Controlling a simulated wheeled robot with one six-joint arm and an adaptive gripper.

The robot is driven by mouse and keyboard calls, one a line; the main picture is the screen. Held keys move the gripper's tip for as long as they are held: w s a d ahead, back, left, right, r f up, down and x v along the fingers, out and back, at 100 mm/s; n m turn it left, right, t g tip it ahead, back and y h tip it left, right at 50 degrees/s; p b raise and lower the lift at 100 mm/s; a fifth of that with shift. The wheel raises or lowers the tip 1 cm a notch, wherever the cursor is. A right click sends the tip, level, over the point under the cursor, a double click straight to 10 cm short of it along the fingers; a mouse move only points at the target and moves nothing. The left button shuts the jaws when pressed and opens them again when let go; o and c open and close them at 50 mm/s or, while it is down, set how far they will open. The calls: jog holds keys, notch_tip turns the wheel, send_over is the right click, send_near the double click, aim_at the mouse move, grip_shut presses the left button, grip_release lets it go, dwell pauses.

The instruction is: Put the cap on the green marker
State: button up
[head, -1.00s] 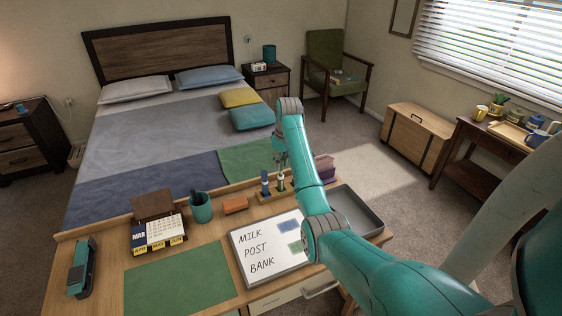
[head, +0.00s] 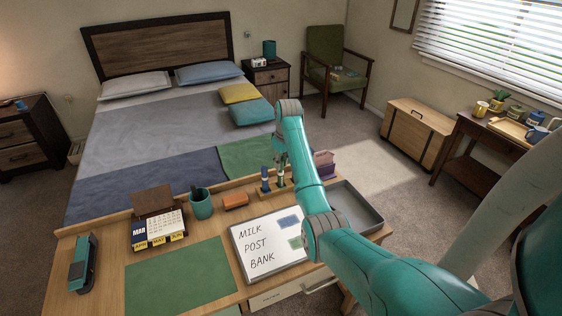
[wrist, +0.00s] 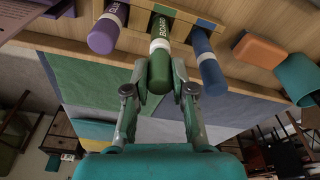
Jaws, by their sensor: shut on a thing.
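The green cap (wrist: 159,72) is between my gripper's fingertips in the wrist view. My gripper (wrist: 160,84) is shut on it; in the head view the gripper (head: 280,158) is over the desk's back edge. The green marker (wrist: 165,18) stands in a wooden holder (head: 273,193), its lettered body and white band in line with the cap. The cap appears to meet the band; I cannot tell how firmly it is seated.
An orange block (head: 235,200) and a teal pen cup (head: 200,203) are left of the holder. A whiteboard (head: 258,261) lies in front, and a grey tray (head: 370,213) is at the right. A purple organiser (head: 325,165) stands close behind. The green blotter (head: 180,280) is clear.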

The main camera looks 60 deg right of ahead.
jog(key=shift+f, duration=0.25)
jog(key=o, duration=0.8)
jog(key=shift+r, duration=0.1)
jog(key=shift+s+a+r, duration=0.1)
jog(key=shift+s+r, duration=0.1)
jog(key=shift+r, duration=1)
jog(key=shift+s+r, duration=0.15)
jog(key=shift+r, duration=1.1)
jog(key=shift+s+a+r, duration=0.1)
jog(key=shift+s+r, duration=0.1)
jog(key=shift+r, duration=1)
